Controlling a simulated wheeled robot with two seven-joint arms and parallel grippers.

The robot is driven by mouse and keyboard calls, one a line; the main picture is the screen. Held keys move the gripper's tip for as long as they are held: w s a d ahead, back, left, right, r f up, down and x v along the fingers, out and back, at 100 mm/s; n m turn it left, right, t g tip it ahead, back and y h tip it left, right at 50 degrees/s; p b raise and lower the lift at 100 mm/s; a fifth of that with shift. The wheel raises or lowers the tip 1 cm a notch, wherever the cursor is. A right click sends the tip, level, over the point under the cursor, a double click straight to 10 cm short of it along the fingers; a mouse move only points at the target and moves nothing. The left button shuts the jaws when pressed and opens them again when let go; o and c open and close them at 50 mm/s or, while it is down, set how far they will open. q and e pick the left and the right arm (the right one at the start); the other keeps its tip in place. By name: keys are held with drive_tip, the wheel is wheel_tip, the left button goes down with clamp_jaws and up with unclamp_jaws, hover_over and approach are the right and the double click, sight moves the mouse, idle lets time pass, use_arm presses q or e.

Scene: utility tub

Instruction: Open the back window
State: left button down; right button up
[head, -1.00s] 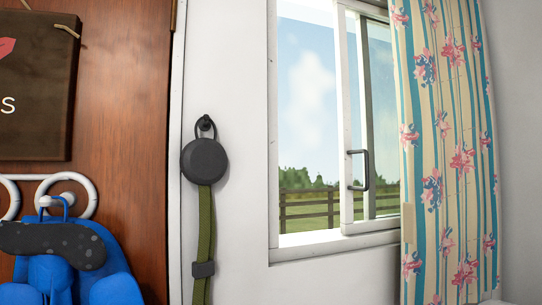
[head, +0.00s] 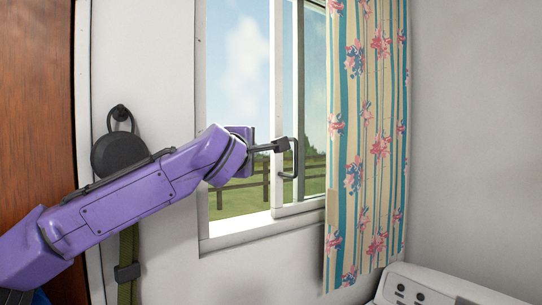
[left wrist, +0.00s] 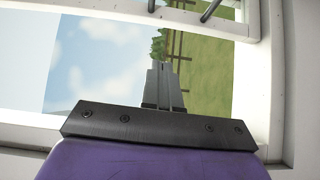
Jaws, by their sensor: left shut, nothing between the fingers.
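The back window has a white frame (head: 203,150) and a sliding sash (head: 277,100) standing right of a clear gap onto sky and grass. The sash carries a dark upright handle (head: 294,165). My left gripper (head: 284,145) reaches in from the left at the handle's upper part. Its fingers are shut and empty; I cannot tell whether they touch the handle. In the left wrist view the closed fingers (left wrist: 158,68) point across the gap, and the white sash edge (left wrist: 190,24) with dark handle parts (left wrist: 209,10) lies at the top. My right gripper is not in view.
A floral curtain (head: 365,130) hangs over the window's right side. A black round holder with a green strap (head: 120,153) hangs on the wall behind my left arm. A white appliance (head: 440,290) with knobs stands at the lower right.

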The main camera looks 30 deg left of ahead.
use_arm(q)
drive_tip(key=d+r+p+x, duration=0.1)
drive_tip(key=p+x, duration=0.7)
drive_tip(key=x, duration=0.4)
drive_tip(key=shift+w+d+r, duration=0.3)
drive_tip(key=shift+w, duration=0.3)
drive_tip(key=shift+w+a, duration=0.1)
